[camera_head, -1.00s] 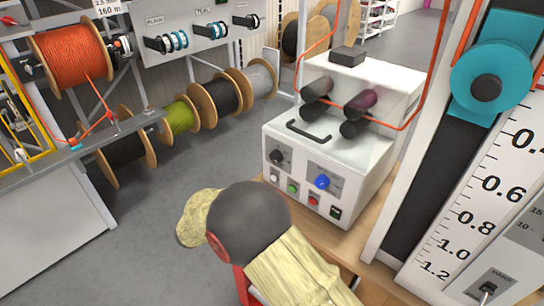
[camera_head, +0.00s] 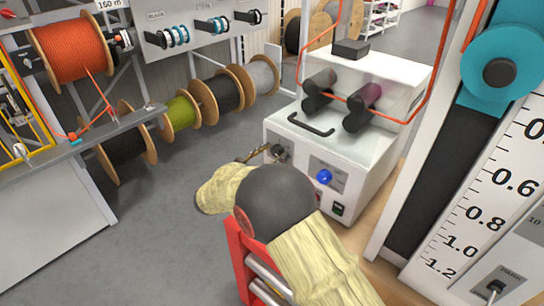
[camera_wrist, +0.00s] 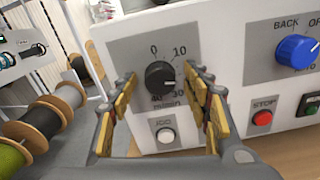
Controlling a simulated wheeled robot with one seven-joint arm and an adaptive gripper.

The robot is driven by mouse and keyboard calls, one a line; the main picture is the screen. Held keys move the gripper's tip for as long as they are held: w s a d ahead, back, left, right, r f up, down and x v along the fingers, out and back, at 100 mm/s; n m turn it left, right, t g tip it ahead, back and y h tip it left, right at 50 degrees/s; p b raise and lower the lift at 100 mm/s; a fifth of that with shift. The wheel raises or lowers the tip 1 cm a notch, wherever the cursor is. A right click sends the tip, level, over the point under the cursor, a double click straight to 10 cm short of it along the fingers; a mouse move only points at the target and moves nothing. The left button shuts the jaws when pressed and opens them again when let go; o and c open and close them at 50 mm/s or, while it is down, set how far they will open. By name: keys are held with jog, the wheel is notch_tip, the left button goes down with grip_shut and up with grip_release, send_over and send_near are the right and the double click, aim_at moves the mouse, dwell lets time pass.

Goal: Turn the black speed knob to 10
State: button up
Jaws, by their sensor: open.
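The black speed knob (camera_wrist: 160,75) is on a grey plate on the front of the white machine, with 0, 10 and 30 printed around it. I cannot clearly read where its pointer stands. My gripper (camera_wrist: 161,84) is open in the wrist view, its yellow-padded fingers to the left and right of the knob, with gaps on both sides. In the head view the knob (camera_head: 279,151) is partly covered, and a finger of my gripper (camera_head: 262,153) shows just left of it. My sleeved arm hides the lower left panel.
The blue selector knob (camera_wrist: 296,51) is right of the speed knob. A white JOG button (camera_wrist: 165,135) sits below it, and a red STOP button (camera_wrist: 262,118) is at lower right. A black handle (camera_head: 311,125) lies above the panel.

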jog(key=shift+c, duration=1.2)
jog(key=c, duration=0.9)
